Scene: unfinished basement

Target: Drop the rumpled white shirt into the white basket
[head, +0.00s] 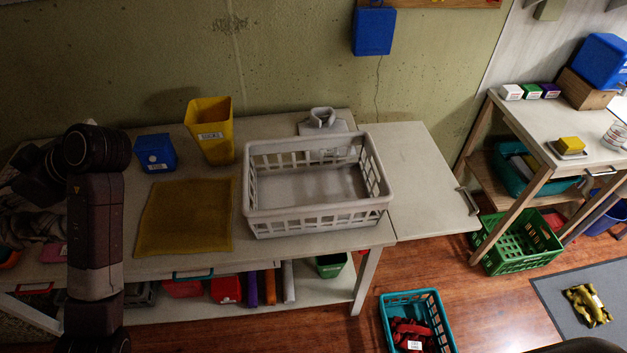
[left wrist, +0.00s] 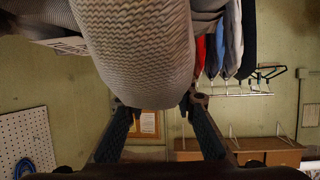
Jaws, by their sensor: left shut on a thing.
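The rumpled white shirt, greyish in this light, shows at the far left of the head view (head: 38,228), partly hidden by my left arm. In the left wrist view a pale ribbed bulge of cloth (left wrist: 140,45) fills the top middle, between the fingers of my left gripper (left wrist: 158,108). The gripper is shut on this cloth. In the head view that gripper is dark and hard to make out. The white basket (head: 315,222) stands upright on the table, right of the arm, and looks empty. My right gripper is not in view.
A yellow mat (head: 185,218) lies between my arm and the basket. A yellow bin (head: 210,132) and a blue box (head: 155,153) stand behind it. The tabletop right of the basket (head: 420,170) is clear.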

